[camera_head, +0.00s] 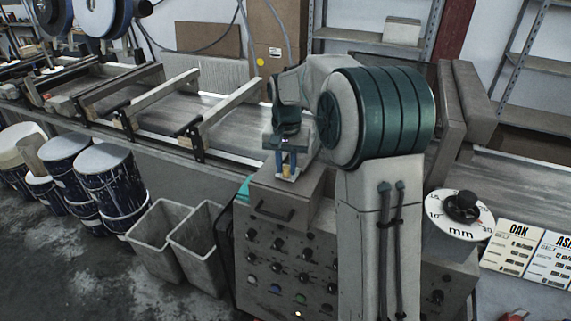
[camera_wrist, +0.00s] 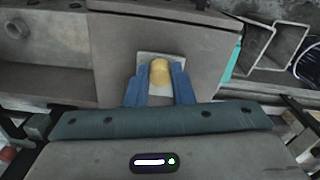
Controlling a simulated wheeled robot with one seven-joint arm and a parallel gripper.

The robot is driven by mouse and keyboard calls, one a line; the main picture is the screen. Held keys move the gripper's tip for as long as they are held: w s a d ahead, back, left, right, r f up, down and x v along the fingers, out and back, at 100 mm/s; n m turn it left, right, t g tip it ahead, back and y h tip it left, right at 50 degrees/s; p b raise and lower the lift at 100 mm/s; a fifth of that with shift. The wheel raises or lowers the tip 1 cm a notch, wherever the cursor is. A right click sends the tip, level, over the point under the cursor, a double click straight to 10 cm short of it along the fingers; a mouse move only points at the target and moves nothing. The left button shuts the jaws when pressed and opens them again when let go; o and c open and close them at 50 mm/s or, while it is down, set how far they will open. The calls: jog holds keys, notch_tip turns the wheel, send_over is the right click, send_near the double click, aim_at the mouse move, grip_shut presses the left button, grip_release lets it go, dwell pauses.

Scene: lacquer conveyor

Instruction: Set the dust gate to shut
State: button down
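A yellow knob (camera_wrist: 160,72) stands on a small pale plate on top of a grey metal box, in the wrist view. It also shows small in the head view (camera_head: 287,171). It may be the dust gate's handle; no label on it can be read. My gripper (camera_wrist: 159,80) points at the box with one blue finger on each side of the knob. In the head view my gripper (camera_head: 288,165) is over the box top. The fingers are very close to the knob's sides, and whether they press on it is not clear.
The box (camera_head: 265,200) tops a panel of knobs (camera_head: 290,265). A dial marked mm (camera_head: 459,214) and OAK card (camera_head: 512,248) are at right. The conveyor (camera_head: 170,105) runs behind; grey bins (camera_head: 160,240) and paint drums (camera_head: 112,180) stand on the floor at left.

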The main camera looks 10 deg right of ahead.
jog(key=shift+w+d+r+p, duration=0.1)
jog(key=shift+w+d+p, duration=0.55)
jog(key=shift+w, duration=0.35)
jog(key=shift+w+d+r+p, duration=0.1)
jog(key=shift+w+d+p, duration=0.4)
jog(key=shift+w+d, duration=0.4)
jog(key=shift+w+a, duration=0.15)
jog(key=c, duration=1.5)
grip_release()
jog(key=shift+o, duration=1.2)
jog(key=shift+f, duration=0.15)
notch_tip(320, 180, up, 14)
